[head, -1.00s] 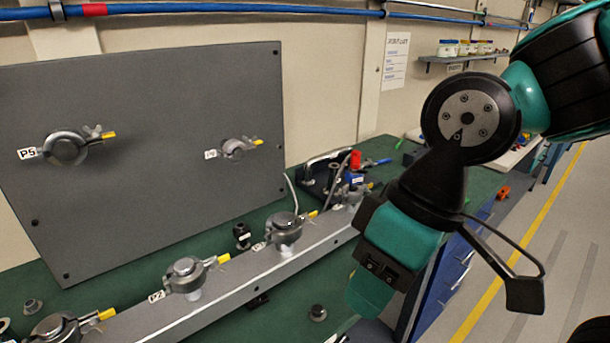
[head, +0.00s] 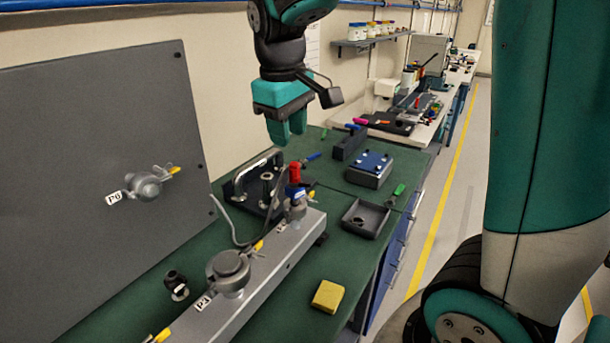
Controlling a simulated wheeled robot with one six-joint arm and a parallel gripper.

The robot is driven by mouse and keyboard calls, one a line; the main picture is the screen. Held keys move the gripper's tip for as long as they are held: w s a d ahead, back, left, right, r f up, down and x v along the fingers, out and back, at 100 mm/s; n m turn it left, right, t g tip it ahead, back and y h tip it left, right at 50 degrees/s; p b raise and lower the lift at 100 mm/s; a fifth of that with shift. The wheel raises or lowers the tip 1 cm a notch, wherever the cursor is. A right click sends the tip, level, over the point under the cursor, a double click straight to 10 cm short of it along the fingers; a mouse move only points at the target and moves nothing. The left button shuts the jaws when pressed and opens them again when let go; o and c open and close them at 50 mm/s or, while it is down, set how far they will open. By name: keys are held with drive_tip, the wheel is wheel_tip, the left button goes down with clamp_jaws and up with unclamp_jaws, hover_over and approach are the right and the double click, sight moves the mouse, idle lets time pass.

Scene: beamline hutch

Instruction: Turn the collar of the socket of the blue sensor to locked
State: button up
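A small part with a blue band (head: 296,192) stands at the far end of the grey rail, at the foot of the toggle fixture. It looks like the blue sensor, seated in a grey socket (head: 296,210). The socket's collar is small here, and I cannot tell its turn position. A bit of yellow shows beside it. My gripper (head: 288,138) hangs above and behind it with teal fingers pointing down, apart from it and with nothing visible between them. The finger gap is too unclear to judge.
A red-handled fixture (head: 258,186) stands close behind the socket. Socket P3 (head: 230,272) is nearer on the rail (head: 262,292). A grey panel (head: 80,170) rises at left. A yellow block (head: 328,296), an open tray (head: 364,219) and a blue-topped box (head: 369,168) lie to the right.

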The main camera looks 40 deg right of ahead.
drive_tip(key=w+d+r+m, duration=0.1)
drive_tip(key=w+d, duration=0.1)
drive_tip(key=d, duration=0.2)
drive_tip(key=p, duration=0.3)
approach(304, 185)
drive_tip(key=shift+h, duration=0.3)
drive_tip(key=f, duration=0.3)
drive_tip(key=d+f, duration=0.1)
drive_tip(key=f, duration=0.5)
drive_tip(key=shift+s+d, duration=0.2)
drive_tip(key=shift+d, duration=0.1)
drive_tip(key=shift+c, duration=0.5)
drive_tip(key=shift+r, duration=0.1)
clamp_jaws()
